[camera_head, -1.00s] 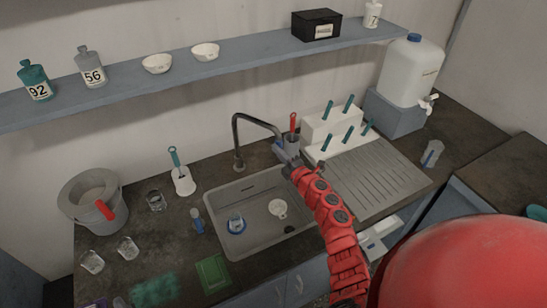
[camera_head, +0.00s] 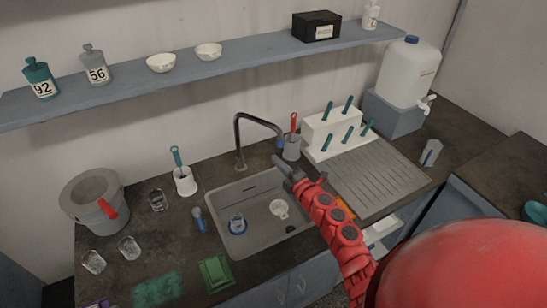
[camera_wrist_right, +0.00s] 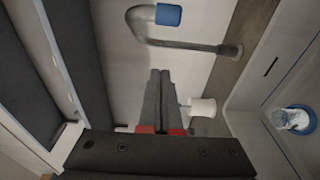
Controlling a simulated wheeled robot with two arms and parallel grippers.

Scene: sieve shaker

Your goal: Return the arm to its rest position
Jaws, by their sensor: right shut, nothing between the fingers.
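My right arm (camera_head: 335,220) is red and reaches in from the lower right over the right side of the sink. Its dark gripper (camera_head: 279,164) is shut and empty above the sink's back right edge, in front of the grey cup (camera_head: 291,149) with a red-handled tool, and apart from it. In the right wrist view the two fingers (camera_wrist_right: 160,73) lie together with nothing between them. My left gripper is not in view.
The sink (camera_head: 225,191) holds a blue-marked beaker (camera_head: 237,223) and a white piece (camera_head: 279,208). The tap (camera_head: 238,140) rises behind it, close to my gripper. A white rack (camera_head: 332,128) and ribbed drainboard (camera_head: 375,175) stand right. A shelf (camera_head: 230,70) runs above.

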